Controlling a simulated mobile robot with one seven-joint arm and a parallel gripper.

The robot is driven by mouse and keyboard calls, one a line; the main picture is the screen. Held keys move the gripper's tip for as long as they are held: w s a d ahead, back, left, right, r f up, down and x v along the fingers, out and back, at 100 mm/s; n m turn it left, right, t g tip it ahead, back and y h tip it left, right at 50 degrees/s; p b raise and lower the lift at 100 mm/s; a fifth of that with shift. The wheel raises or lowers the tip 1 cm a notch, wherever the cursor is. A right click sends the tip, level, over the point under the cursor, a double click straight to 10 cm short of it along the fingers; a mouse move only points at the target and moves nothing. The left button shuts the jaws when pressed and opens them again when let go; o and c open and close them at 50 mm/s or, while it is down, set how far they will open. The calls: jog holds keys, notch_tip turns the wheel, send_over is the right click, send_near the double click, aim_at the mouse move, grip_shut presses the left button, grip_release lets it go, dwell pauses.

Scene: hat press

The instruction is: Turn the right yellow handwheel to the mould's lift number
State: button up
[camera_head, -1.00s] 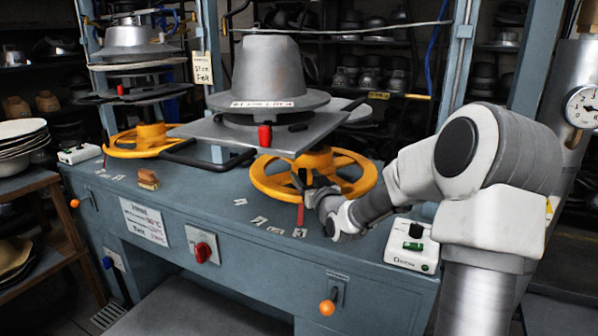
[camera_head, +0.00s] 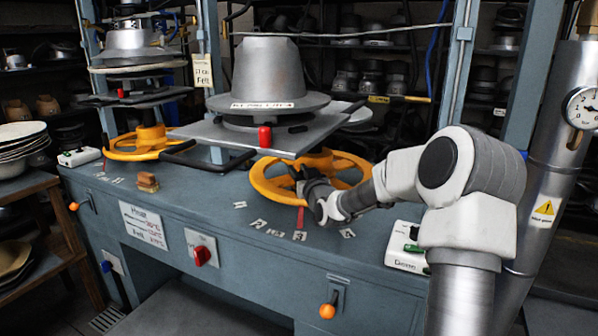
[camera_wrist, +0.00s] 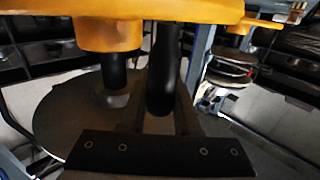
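The right yellow handwheel (camera_head: 262,188) lies flat under the right press plate. A red pointer (camera_head: 300,216) stands at its front. My gripper (camera_head: 303,178) is at the wheel's near inner side. The wrist view shows a dark upright handle (camera_wrist: 163,72) between its fingers, beside the yellow hub (camera_wrist: 108,36). Whether they press on the handle is unclear.
A white switch box (camera_head: 405,248) stands right of the wheel. A second yellow handwheel (camera_head: 140,143) is on the left under another press. The plate (camera_head: 225,132) overhangs the wheel. A small wooden brush (camera_head: 147,182) lies on the bench, whose front strip is mostly clear.

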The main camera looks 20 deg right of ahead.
grip_shut()
dwell(1.0)
